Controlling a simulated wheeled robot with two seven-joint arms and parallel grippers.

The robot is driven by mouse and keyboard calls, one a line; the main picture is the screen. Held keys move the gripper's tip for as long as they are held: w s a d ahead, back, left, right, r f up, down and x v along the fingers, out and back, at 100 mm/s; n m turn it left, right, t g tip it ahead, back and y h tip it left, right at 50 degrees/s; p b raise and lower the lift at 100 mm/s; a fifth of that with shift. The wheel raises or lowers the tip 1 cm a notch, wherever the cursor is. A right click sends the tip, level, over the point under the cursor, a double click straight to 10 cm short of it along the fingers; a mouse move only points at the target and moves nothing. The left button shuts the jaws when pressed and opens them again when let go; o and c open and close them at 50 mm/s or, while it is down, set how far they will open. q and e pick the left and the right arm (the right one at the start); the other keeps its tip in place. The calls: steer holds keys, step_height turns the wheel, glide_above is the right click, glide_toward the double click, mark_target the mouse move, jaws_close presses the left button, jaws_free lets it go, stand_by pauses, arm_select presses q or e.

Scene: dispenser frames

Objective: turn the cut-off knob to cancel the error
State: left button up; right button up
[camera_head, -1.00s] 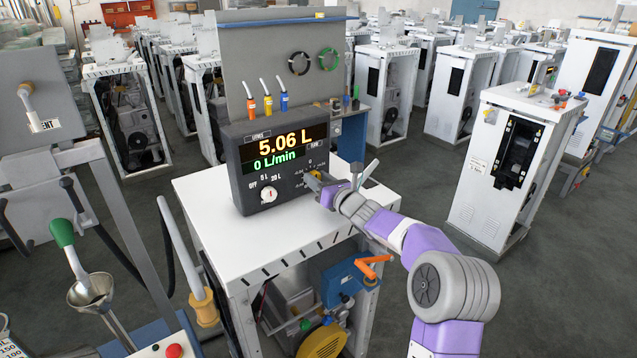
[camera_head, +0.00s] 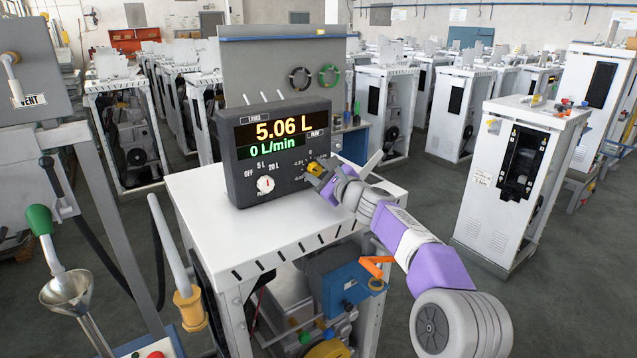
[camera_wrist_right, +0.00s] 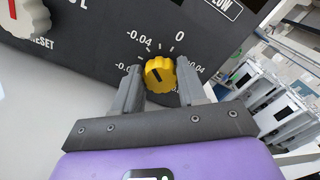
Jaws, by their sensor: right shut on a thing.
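The dispenser's dark display box (camera_head: 230,165) stands on the white cabinet and reads 5.06 L and 0 L/min. The yellow cut-off knob (camera_head: 315,168) is at the lower right of its face. In the right wrist view the yellow knob (camera_wrist_right: 159,75) shows a dark mark on its face, with a scale of -0.04, 0 and a partly hidden .04 around it. My right gripper (camera_head: 318,174) is shut on this knob. In the right wrist view its fingers (camera_wrist_right: 158,82) sit on both sides of the knob. My left gripper is not in view.
A white knob with a red pointer (camera_head: 265,184) sits left on the same face; it also shows in the right wrist view (camera_wrist_right: 25,18). An orange-handled blue unit (camera_head: 345,275) is below the white top (camera_head: 290,225). A green-handled nozzle and funnel (camera_head: 68,287) are left.

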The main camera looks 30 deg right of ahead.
steer(key=n+b, duration=0.2)
steer(key=n, duration=0.1)
steer(key=shift+f+n, duration=0.2)
steer(key=shift+n, duration=0.1)
steer(key=shift+n+b, duration=1.15)
steer(key=shift+n, duration=0.35)
steer(key=shift+r, duration=0.1)
steer(key=shift+a, duration=0.1)
steer(key=o, duration=1.1)
steer(key=shift+c, duration=0.2)
steer(key=shift+s, duration=0.15)
steer(key=shift+s+b, duration=0.3)
steer(key=shift+s, duration=0.05)
steer(key=s, duration=0.2)
steer(key=s+b, duration=0.1)
steer(key=s, duration=0.3)
steer(key=shift+s+d+b, duration=0.3)
steer(key=shift+b, duration=0.1)
